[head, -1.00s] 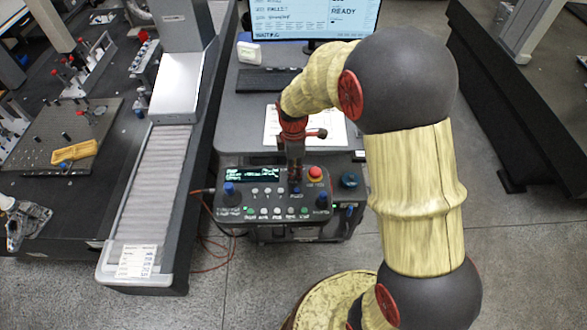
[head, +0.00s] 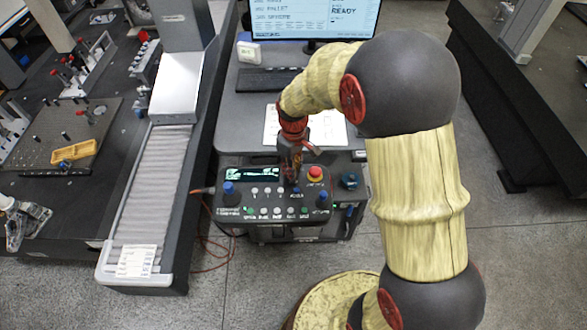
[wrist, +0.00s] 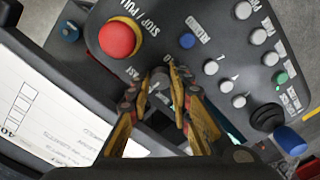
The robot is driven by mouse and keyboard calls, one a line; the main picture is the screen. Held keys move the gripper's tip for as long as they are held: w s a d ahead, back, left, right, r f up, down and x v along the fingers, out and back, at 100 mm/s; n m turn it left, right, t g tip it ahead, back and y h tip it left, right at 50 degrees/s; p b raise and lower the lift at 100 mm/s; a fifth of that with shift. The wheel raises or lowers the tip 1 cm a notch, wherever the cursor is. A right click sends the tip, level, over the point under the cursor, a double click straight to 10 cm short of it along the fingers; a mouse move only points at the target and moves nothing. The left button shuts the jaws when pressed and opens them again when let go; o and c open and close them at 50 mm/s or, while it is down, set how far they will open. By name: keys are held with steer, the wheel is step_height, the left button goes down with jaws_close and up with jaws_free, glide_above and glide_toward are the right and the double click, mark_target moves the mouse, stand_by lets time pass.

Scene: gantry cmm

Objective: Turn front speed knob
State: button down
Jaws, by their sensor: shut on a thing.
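The front speed knob (wrist: 159,77) is a small dark grey cap on the black control panel (wrist: 205,25), seen in the wrist view. My gripper (wrist: 161,84) is shut on it, one yellow-and-dark finger on each side. In the head view my gripper (head: 293,181) points down onto the panel's upper middle, left of the red stop button (head: 315,173), and it hides the knob there. How far the knob is turned cannot be read.
Close to my fingers are the red stop button (wrist: 117,38) and a blue button (wrist: 187,40). Several white buttons and a blue-topped joystick (head: 229,189) stand on the panel. A monitor (head: 315,18) and keyboard (head: 268,79) stand behind, and a conveyor (head: 153,190) runs on the left.

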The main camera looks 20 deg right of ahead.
steer(key=m, duration=0.4)
steer(key=shift+m, duration=0.3)
steer(key=m, duration=0.4)
steer(key=shift+m, duration=0.3)
steer(key=shift+a, duration=0.1)
steer(key=c, duration=1.7)
jaws_free()
steer(key=shift+o, duration=0.4)
steer(key=shift+r, duration=0.1)
step_height(320, 180, up, 12)
